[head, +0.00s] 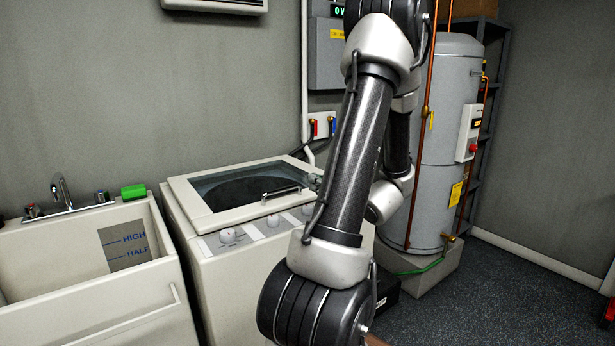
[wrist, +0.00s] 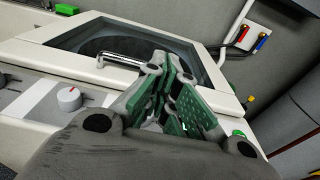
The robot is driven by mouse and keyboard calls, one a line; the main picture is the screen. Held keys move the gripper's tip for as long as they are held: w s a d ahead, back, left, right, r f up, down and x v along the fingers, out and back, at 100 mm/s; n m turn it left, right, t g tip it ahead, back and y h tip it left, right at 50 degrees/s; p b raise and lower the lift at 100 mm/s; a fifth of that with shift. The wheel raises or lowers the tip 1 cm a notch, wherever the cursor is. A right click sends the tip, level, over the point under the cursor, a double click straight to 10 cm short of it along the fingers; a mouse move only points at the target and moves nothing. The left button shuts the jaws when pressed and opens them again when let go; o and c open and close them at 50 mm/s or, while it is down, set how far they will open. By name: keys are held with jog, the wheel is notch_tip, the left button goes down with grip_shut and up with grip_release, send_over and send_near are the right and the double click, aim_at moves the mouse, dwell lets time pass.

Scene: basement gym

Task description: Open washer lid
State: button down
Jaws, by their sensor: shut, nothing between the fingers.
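The white top-load washer (head: 258,250) stands in the middle of the head view. Its lid (head: 188,192) has a pale frame and a dark glass window, and lies flat on top, closed. A chrome bar handle (head: 282,192) sits at the lid's front edge. In the wrist view the lid (wrist: 60,32) fills the upper part, with the handle (wrist: 120,60) just left of my fingertips. My gripper (wrist: 174,68) is shut and empty, with its green-padded fingers pointing over the lid. I cannot tell whether it touches the handle. In the head view my arm hides most of the gripper.
Knobs (head: 229,236) line the washer's front panel. A utility sink (head: 90,290) with a green sponge (head: 133,191) stands to the left. A grey water heater (head: 440,150) and copper pipes are at the right. Hose valves (head: 322,127) are on the wall behind.

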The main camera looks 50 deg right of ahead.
jog(key=w+d+r, duration=0.2)
jog(key=w, duration=0.8)
jog(key=shift+r, duration=0.3)
jog(key=shift+d+f, duration=0.1)
jog(key=shift+d, duration=0.05)
dwell(1.1)
